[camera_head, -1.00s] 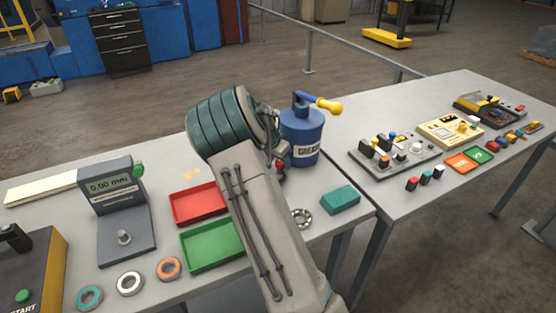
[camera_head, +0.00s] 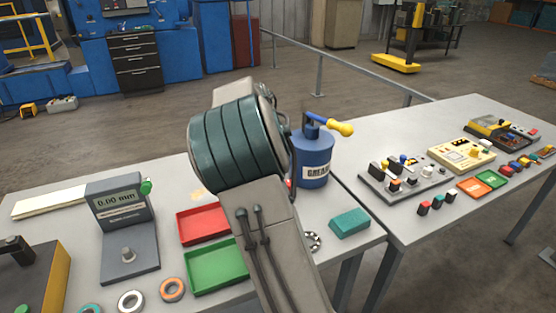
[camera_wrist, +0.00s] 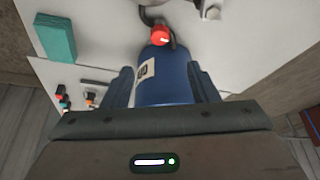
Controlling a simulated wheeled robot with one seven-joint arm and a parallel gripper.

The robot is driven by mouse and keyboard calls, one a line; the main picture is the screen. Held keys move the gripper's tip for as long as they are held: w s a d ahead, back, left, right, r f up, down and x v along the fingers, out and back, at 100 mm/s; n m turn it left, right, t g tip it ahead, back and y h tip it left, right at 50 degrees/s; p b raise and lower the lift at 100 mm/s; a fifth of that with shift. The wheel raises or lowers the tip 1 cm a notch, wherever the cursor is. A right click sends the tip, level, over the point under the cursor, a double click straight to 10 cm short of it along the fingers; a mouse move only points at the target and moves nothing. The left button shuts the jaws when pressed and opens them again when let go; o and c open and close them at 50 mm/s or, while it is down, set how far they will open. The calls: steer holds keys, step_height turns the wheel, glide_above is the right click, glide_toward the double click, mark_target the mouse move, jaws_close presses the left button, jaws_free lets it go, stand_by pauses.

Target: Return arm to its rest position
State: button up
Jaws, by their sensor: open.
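My arm (camera_head: 240,145) rises in the middle of the head view, and its gripper end is hidden there. In the wrist view my gripper (camera_wrist: 164,82) is open, with one finger on each side of the picture of a blue grease can (camera_wrist: 165,78). I cannot tell how far the can is from the fingers. In the head view the grease can (camera_head: 314,160) stands upright on the table just right of my arm, with a yellow-ended handle on top.
A teal block (camera_head: 350,222) lies right of my arm. A red tray (camera_head: 203,224), a green tray (camera_head: 215,268) and a gauge stand (camera_head: 125,225) are to the left. A second table (camera_head: 425,225) with control boxes stands at the right. A rail (camera_head: 320,75) runs behind.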

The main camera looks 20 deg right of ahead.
steer(key=shift+s, duration=0.1)
stand_by(0.3)
steer(key=s+a+n+y, duration=0.1)
steer(key=s+a+n, duration=0.3)
steer(key=s, duration=0.7)
steer(key=s+a+n+y, duration=0.1)
steer(key=s+a+n, duration=0.3)
steer(key=s, duration=0.6)
steer(key=s+a+n+t+y, duration=0.1)
steer(key=s+a+n, duration=0.3)
steer(key=s, duration=0.7)
steer(key=shift+s+a+n+y, duration=0.3)
steer(key=shift+s+a+y, duration=0.05)
steer(key=shift+a+y, duration=0.2)
steer(key=c, duration=0.4)
steer(key=shift+a, duration=0.1)
